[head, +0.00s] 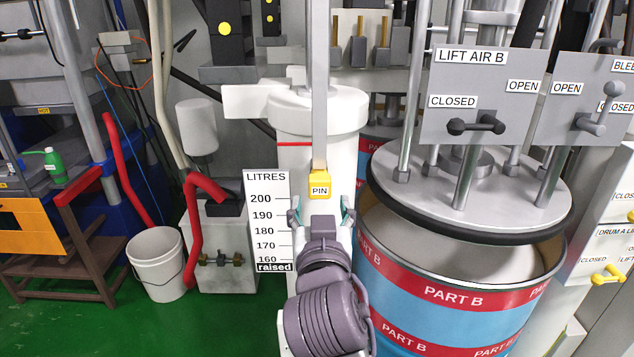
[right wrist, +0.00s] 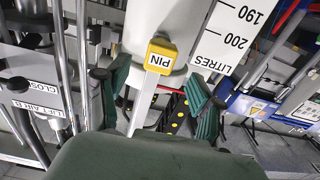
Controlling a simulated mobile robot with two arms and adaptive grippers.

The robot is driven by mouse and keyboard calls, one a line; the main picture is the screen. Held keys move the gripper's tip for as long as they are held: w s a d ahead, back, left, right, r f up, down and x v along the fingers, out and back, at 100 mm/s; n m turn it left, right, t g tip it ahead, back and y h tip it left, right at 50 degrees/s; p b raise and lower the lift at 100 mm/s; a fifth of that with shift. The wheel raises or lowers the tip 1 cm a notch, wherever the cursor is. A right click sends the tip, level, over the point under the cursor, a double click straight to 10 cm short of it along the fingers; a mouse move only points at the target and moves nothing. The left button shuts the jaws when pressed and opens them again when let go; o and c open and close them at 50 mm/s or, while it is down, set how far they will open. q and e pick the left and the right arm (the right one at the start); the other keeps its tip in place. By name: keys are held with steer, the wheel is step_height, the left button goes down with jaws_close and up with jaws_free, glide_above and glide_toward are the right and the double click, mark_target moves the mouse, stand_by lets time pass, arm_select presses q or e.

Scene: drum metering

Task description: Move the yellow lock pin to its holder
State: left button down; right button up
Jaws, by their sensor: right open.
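The yellow lock pin (head: 320,185), a block labelled PIN, sits at the lower end of a grey upright bar, in front of the white column. My right gripper (head: 321,210) is open just below it, with one finger on each side and nothing between the pads. In the right wrist view the yellow lock pin (right wrist: 161,55) shows ahead of the open right gripper (right wrist: 158,88), roughly centred between the fingers and apart from them. I cannot make out the pin's holder. My left gripper is not in view.
A LITRES scale (head: 267,220) stands left of the column. A PART B drum (head: 440,300) under a round plate (head: 470,200) stands close on the right, with valve panels (head: 480,85) above. A white bucket (head: 155,264) is on the green floor, which is open at lower left.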

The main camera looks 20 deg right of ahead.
mark_target(320, 191)
steer(key=shift+w, duration=0.15)
steer(key=shift+x, duration=4.45)
steer(key=shift+f, duration=0.1)
jaws_close()
steer(key=shift+p+v, duration=0.35)
steer(key=shift+v, duration=2.75)
steer(key=shift+v, duration=2)
